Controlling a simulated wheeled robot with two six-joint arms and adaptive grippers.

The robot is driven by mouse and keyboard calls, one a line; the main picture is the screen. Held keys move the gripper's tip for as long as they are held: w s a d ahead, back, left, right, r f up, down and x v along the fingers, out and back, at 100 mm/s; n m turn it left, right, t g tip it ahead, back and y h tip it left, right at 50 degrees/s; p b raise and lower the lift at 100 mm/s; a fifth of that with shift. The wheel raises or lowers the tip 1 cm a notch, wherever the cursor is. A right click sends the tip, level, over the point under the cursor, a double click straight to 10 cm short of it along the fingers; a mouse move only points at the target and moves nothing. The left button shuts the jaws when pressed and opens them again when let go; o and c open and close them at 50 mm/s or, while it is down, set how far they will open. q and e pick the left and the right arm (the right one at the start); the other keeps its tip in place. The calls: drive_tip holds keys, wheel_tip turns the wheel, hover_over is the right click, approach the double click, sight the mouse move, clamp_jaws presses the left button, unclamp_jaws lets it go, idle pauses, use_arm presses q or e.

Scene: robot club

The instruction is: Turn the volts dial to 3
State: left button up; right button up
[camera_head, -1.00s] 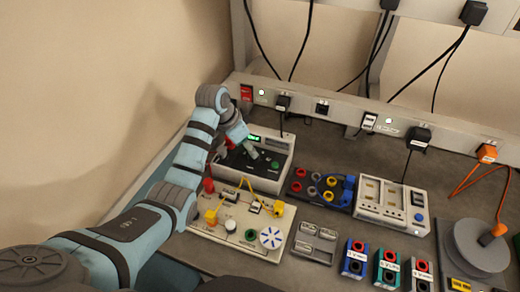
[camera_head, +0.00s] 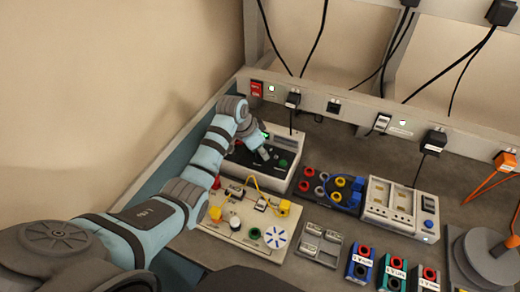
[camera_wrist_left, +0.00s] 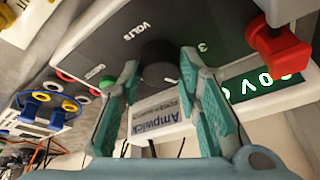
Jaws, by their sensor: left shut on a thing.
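The power supply (camera_head: 262,179) is a white box with a dark sloped panel at the back left of the bench. In the left wrist view its panel (camera_wrist_left: 100,52) carries the word VOLTS beside a black dial (camera_wrist_left: 158,58), with a 3 printed on the dial's other side. A green lit display (camera_wrist_left: 268,84) shows a V and digits, partly hidden. My left gripper (camera_head: 262,154) is over the panel; in the left wrist view its teal fingers (camera_wrist_left: 157,72) are shut on the dial, one on each side. My right gripper is not in view.
A red plug or clip (camera_wrist_left: 275,38) stands near the dial. A board with yellow wires (camera_head: 232,228) lies in front of the supply, and a dark board with coloured rings (camera_head: 322,205) is to its right. A wall rail with plugs runs behind.

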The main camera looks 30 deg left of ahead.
use_arm(q)
drive_tip(key=shift+d+n, duration=0.1)
drive_tip(key=shift+n, duration=0.3)
drive_tip(key=n+y, duration=0.1)
drive_tip(key=n, duration=0.2)
drive_tip(key=shift+d+f+n+y, duration=0.1)
drive_tip(key=shift+d+n+y, duration=0.05)
drive_tip(key=shift+n+y, duration=1.15)
drive_tip(key=shift+n, duration=1.2)
drive_tip(key=o, duration=1)
drive_tip(key=shift+o, duration=0.7)
drive_tip(key=shift+w, duration=0.15)
